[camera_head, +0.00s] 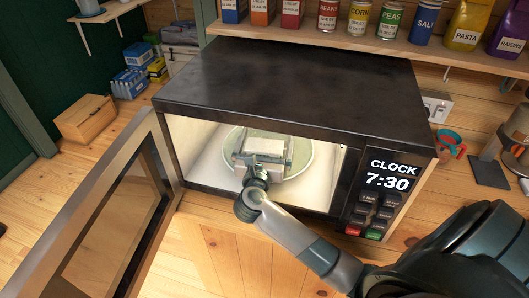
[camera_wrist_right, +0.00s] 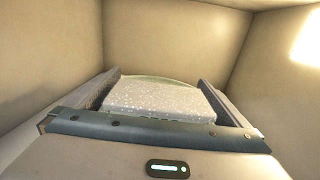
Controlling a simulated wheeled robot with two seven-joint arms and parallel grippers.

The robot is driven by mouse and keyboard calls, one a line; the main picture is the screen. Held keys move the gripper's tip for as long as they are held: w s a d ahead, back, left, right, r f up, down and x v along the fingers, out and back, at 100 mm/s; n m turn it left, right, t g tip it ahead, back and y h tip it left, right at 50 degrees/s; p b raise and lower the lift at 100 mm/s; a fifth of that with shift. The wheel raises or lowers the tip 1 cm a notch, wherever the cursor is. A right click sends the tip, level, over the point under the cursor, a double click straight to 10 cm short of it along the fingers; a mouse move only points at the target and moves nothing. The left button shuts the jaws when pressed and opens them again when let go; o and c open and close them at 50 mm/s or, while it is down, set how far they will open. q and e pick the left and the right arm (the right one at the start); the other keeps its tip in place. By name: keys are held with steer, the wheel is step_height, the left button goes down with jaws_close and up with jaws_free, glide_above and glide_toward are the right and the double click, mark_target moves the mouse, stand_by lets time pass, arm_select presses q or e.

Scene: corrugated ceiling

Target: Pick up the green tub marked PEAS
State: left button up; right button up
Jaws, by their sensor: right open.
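The green PEAS tub (camera_head: 390,21) stands upright on the wooden shelf at the top right of the head view, between the yellow CORN tub (camera_head: 358,17) and the blue SALT container (camera_head: 424,20). My right gripper (camera_head: 264,146) is inside the open microwave, well below and left of the PEAS tub. Its jaws are open, with a pale speckled block (camera_wrist_right: 160,100) between the two fingers in the right wrist view. I cannot tell whether the fingers touch it. The PEAS tub is not in the wrist view. My left gripper is not in view.
The black microwave (camera_head: 290,85) stands under the shelf, its door (camera_head: 60,250) swung open to the left. A round glass plate (camera_head: 300,160) lies inside. More packets and tins line the shelf (camera_head: 300,37). A red and teal cup (camera_head: 450,142) is at the right.

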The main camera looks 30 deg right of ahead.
stand_by(0.4)
steer(key=c, duration=1.2)
steer(key=shift+o, duration=0.2)
steer(key=shift+r, duration=0.2)
steer(key=shift+r+b, duration=0.4)
steer(key=shift+r, duration=0.2)
steer(key=s+r+b, duration=0.2)
steer(key=s+r, duration=0.7)
steer(key=s, duration=0.3)
steer(key=shift+r, duration=0.25)
steer(key=shift+w+a, duration=0.1)
steer(key=shift+a, duration=0.05)
